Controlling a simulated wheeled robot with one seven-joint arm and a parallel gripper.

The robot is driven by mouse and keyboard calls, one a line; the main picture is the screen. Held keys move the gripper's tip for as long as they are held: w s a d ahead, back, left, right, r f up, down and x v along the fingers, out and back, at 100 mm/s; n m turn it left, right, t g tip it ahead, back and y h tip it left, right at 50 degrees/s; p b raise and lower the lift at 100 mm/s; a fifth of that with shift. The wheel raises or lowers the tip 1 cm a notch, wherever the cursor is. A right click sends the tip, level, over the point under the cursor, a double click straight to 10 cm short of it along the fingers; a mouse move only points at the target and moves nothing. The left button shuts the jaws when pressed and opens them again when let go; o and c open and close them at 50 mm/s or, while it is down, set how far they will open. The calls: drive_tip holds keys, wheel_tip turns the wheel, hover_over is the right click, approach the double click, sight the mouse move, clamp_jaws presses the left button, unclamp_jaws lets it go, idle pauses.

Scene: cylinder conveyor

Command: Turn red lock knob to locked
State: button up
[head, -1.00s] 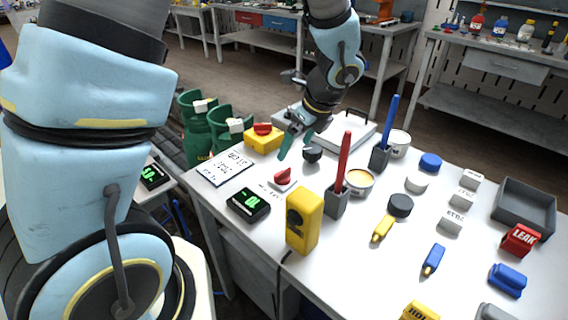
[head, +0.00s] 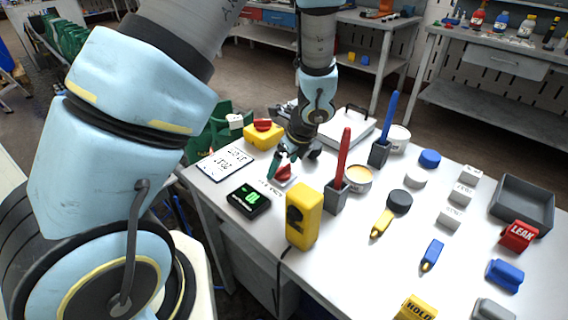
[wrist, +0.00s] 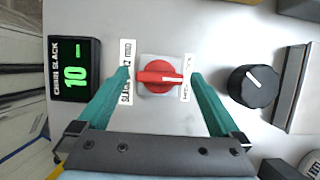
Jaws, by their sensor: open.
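The red lock knob (wrist: 160,77) sits on a pale square base on the white table, with a label on each side. In the wrist view its pointer mark lies across the picture, toward the right label. In the head view the knob (head: 284,172) is partly covered by my gripper (head: 283,164). My gripper (wrist: 160,82) is open, one teal finger to the left of the knob and one to the right, with gaps on both sides. I cannot tell how far above the table the fingertips are.
A black display (wrist: 75,68) reading 10 lies left of the knob in the wrist view, and a black dial (wrist: 253,86) lies right of it. In the head view a yellow box (head: 302,217), a red marker (head: 344,157) in a grey holder and a yellow-based switch (head: 263,134) stand nearby.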

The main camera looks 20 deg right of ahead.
drive_tip(key=shift+c, duration=0.2)
drive_tip(key=c, duration=1.3)
drive_tip(key=shift+o, duration=0.2)
drive_tip(key=n+y+p, duration=0.1)
drive_tip(key=n+p, duration=0.1)
drive_tip(key=n, duration=0.1)
drive_tip(key=shift+w+d+r+n+g, duration=0.1)
drive_tip(key=shift+n+g, duration=0.3)
drive_tip(key=n, duration=0.2)
drive_tip(key=n+g+y, duration=0.1)
drive_tip(key=n, duration=0.1)
drive_tip(key=shift+w+n+g+p, duration=0.15)
drive_tip(key=shift+n+g+p, duration=0.15)
drive_tip(key=shift+p, duration=0.05)
drive_tip(key=n+g, duration=0.1)
drive_tip(key=n, duration=0.3)
drive_tip(key=shift+w+d+n+g, duration=0.1)
drive_tip(key=shift+n+g, duration=0.2)
drive_tip(key=shift+g, duration=0.1)
drive_tip(key=n, duration=0.2)
drive_tip(key=n+g+b, duration=0.1)
drive_tip(key=n, duration=0.1)
drive_tip(key=shift+w+n+g, duration=0.1)
drive_tip(key=shift+n+g, duration=0.2)
drive_tip(key=shift+n, duration=0.1)
